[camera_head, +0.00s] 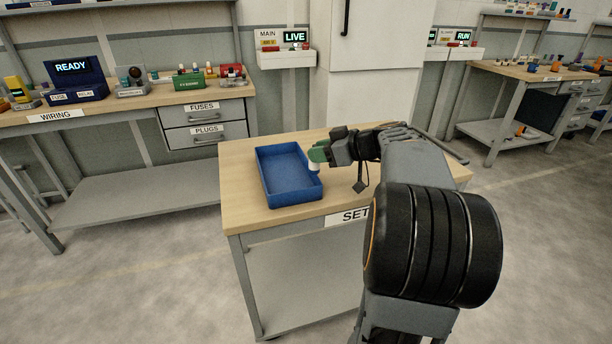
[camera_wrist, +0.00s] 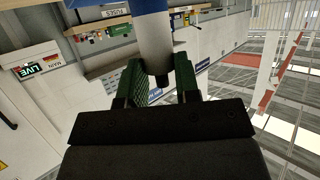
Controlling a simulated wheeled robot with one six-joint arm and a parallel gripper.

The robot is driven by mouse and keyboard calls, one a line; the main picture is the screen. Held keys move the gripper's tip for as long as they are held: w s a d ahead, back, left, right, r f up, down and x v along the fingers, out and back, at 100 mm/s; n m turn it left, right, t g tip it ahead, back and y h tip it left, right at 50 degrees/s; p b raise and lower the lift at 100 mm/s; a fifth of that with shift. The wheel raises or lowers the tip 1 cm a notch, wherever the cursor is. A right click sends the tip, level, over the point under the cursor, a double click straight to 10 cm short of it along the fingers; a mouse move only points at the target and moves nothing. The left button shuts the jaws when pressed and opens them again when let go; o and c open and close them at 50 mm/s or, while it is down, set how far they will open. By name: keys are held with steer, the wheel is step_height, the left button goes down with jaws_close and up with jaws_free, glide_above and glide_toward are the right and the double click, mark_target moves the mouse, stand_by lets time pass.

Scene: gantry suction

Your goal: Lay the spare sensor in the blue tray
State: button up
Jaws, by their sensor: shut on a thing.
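The blue tray (camera_head: 275,197) lies on the wooden top of the SET table, and its inside looks empty. My gripper (camera_head: 317,156), with green fingers, is at the tray's right rim in the head view. It is shut on a pale cylinder, seemingly the spare sensor (camera_head: 314,168). In the wrist view the cylinder (camera_wrist: 156,42) sits between the green fingers of my gripper (camera_wrist: 158,78), with a short dark end. A blue patch shows at the top there; I cannot tell whether it is tray or sensor. The sensor's exact height over the rim is unclear.
The SET table (camera_head: 240,170) has bare wood around the tray. A WIRING bench (camera_head: 120,103) with several small devices stands at the left. A white cabinet (camera_head: 370,80) stands behind the table. Another bench (camera_head: 530,75) is at the back right.

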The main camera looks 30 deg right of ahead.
mark_target(312, 173)
steer(key=shift+w+a+f+b, duration=0.2)
steer(key=shift+w+a+f, duration=0.25)
steer(key=shift+f, duration=0.75)
steer(key=shift+w+a+f+b, duration=0.15)
steer(key=shift+w+a+f, duration=0.2)
steer(key=shift+f, duration=0.9)
steer(key=shift+w+a+f+b, duration=0.2)
steer(key=shift+w+a+f, duration=0.25)
steer(key=shift+f, duration=0.75)
steer(key=shift+d+f+b, duration=0.1)
steer(key=shift+f+b, duration=0.1)
steer(key=shift+b, duration=0.1)
steer(key=o, duration=0.9)
steer(key=shift+o, duration=0.2)
steer(key=shift+r, duration=0.1)
